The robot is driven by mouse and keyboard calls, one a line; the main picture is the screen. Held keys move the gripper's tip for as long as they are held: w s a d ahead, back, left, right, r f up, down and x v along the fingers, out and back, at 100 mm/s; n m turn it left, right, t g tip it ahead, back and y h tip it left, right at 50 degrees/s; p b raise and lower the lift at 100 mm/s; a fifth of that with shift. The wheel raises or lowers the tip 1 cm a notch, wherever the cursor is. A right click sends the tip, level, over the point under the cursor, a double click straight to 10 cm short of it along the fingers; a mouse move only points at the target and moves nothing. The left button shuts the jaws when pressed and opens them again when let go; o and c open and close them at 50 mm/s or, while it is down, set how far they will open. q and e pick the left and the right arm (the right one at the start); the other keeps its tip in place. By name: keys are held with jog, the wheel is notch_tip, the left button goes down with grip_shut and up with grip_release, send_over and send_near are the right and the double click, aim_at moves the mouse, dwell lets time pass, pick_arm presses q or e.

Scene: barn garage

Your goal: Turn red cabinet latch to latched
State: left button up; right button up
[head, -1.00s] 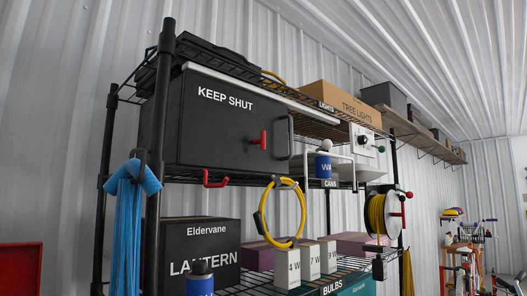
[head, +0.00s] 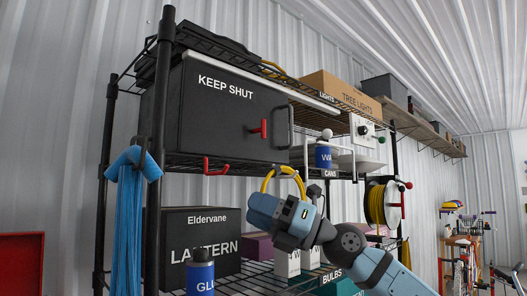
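The cabinet (head: 225,118) is a dark box marked KEEP SHUT on the upper rack shelf, and its door looks shut. Its red latch (head: 263,130) is on the right part of the door, beside a dark bar handle (head: 291,127). The latch's red lever looks roughly upright, with a short stem to its left. My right gripper (head: 265,212) is below the cabinet, well apart from the latch, in front of a yellow cable loop (head: 283,171). Its fingers do not show clearly, so I cannot tell if it is open. My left gripper is out of view.
A red hook (head: 214,168) juts from the shelf edge below the cabinet. A blue can (head: 323,157) in a white holder stands to the right. A LANTERN box (head: 200,235) is below. Air in front of the cabinet door is clear.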

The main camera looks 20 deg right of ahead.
jog(key=d+r+n+t+h, duration=0.25)
jog(key=d+r+h, duration=0.25)
jog(key=r, duration=0.5)
jog(key=t+h, duration=0.3)
jog(key=h, duration=0.1)
send_near(264, 127)
jog(key=shift+m+g, duration=0.25)
jog(key=shift+m, duration=0.1)
jog(key=p+x, duration=0.2)
jog(key=x, duration=0.3)
jog(key=p+x, duration=0.2)
jog(key=x, duration=0.3)
jog(key=shift+w+d+r, duration=0.1)
jog(key=shift+w+r, duration=0.1)
jog(key=shift+w, duration=0.25)
grip_shut()
